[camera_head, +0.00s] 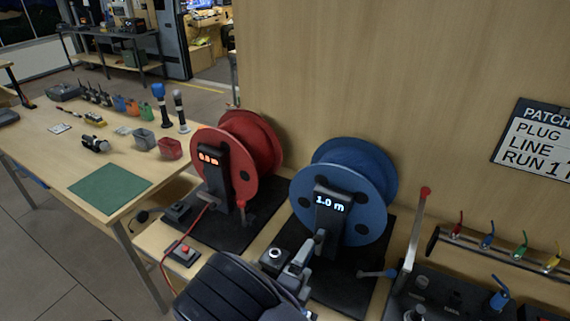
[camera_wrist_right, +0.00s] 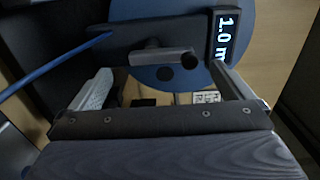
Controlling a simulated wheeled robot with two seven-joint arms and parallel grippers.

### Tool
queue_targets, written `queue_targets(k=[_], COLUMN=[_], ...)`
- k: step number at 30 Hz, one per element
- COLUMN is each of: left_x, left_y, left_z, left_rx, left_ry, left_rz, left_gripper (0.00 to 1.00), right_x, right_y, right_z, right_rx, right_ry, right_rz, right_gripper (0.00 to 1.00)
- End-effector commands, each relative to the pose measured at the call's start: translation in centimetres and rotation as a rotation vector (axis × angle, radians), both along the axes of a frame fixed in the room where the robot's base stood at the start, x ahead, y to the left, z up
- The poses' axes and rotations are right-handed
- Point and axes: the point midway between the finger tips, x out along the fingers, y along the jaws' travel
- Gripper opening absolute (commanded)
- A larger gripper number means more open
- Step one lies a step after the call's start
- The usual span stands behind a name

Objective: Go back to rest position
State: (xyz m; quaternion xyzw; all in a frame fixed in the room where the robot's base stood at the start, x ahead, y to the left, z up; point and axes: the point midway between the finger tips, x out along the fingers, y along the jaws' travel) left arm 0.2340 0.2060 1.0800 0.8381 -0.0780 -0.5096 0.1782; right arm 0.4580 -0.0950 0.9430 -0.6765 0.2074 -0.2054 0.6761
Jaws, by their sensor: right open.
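My right gripper (camera_head: 305,262) is low in the middle of the head view, in front of the blue cable reel (camera_head: 365,190). In the right wrist view its two fingers stand apart, and the gripper (camera_wrist_right: 165,90) is open. A crank handle (camera_wrist_right: 160,57) of the blue reel shows between and beyond the fingers; I cannot tell whether they touch it. The blue reel's display (camera_head: 330,201) reads 1.0 m. My left gripper is not in view.
A red cable reel (camera_head: 225,165) stands left of the blue one. A wooden table (camera_head: 60,160) with microphones, small bins and a green mat (camera_head: 110,188) is at the left. A rail with coloured plugs (camera_head: 495,248) and a red-tipped lever (camera_head: 416,235) are at the right.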

Motion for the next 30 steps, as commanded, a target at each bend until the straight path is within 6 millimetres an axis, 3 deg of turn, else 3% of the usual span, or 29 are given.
queue_targets(k=[4, 8, 12, 15, 20, 27, 28, 30], left_x=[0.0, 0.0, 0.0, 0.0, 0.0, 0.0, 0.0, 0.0], left_y=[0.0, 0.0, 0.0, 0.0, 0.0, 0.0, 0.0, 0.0], left_z=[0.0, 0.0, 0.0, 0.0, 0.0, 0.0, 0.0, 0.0], left_rx=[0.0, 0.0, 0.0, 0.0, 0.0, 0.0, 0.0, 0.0], left_ry=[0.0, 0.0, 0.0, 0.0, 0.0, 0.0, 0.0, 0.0], left_rz=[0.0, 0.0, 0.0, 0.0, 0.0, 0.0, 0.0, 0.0], left_gripper=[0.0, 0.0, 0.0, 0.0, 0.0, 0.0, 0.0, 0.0], right_x=[-0.3, -1.8, -5.7, -8.9, -13.9, -19.3, -19.7, -20.7], right_y=[-1.4, -5.5, -10.9, -13.3, -15.0, -14.1, -13.8, -13.2], right_z=[0.4, 1.4, 2.2, 2.6, 3.5, 6.4, 6.9, 8.1], right_rx=[0.083, 0.347, 0.758, 1.027, 1.396, 1.787, -1.795, -1.57], right_ry=[-0.014, -0.078, -0.236, -0.39, -0.696, -1.273, 1.332, 1.287], right_rz=[-0.066, -0.286, -0.668, -0.955, -1.419, -2.121, 2.174, 2.009], right_gripper=[1.0, 1.0, 1.0, 1.0, 1.0, 1.0, 1.0, 1.0])
